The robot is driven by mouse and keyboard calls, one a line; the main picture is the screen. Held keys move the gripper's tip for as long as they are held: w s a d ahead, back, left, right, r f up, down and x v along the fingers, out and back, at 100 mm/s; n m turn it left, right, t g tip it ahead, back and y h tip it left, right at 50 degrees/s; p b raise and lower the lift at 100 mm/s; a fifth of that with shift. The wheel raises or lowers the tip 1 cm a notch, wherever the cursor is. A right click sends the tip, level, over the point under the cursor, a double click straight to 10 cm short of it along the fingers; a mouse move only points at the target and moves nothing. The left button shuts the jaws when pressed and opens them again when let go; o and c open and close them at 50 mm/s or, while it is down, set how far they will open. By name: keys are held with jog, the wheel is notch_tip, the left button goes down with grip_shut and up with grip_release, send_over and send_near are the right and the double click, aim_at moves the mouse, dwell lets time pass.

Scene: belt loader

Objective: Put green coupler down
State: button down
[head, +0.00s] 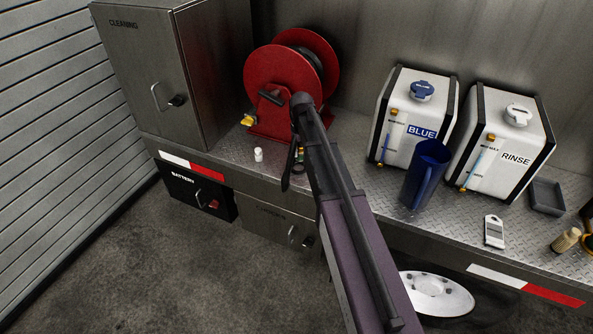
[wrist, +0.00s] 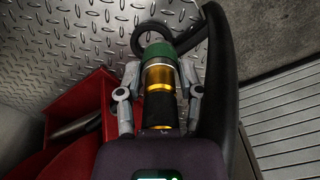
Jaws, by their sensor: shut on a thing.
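The green coupler (wrist: 172,52) has a green collar at its far end and a brass and black body. In the wrist view, the two grey fingers of my gripper (wrist: 159,82) are shut on it, one on each side. A thick black hose (wrist: 218,75) curves beside it on the right, and a dark loop shows by the green end. In the head view, a bit of the coupler (head: 299,154) shows beside my arm, over the tread-plate deck (head: 230,147) in front of the red reel. My arm hides most of it. I cannot tell whether it touches the deck.
The red hose reel (head: 270,70) stands behind. A small white bottle (head: 258,155) is left of my gripper. A blue jug (head: 425,175), the BLUE tank (head: 408,115) and the RINSE tank (head: 500,140) stand right. The deck's front edge is close.

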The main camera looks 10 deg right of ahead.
jog(key=s+d+f+b, duration=0.2)
jog(key=s, duration=1)
jog(key=shift+s+d+f, duration=0.2)
jog(key=shift+s+f, duration=0.05)
jog(key=shift+f, duration=0.15)
jog(key=shift+w, duration=0.1)
jog(key=w, duration=0.4)
jog(key=w+a+f+b, duration=0.1)
jog(key=w, duration=0.4)
jog(key=w+a, duration=0.1)
jog(key=w, duration=0.4)
jog(key=shift+w+f+b, duration=0.2)
jog(key=shift+b, duration=0.2)
jog(key=shift+w, duration=0.5)
jog(key=shift+w+a+f+b, duration=0.1)
jog(key=shift+w+f+b, duration=0.1)
jog(key=shift+f+b, duration=1.6)
jog(key=shift+f, duration=0.05)
jog(key=shift+f, duration=0.1)
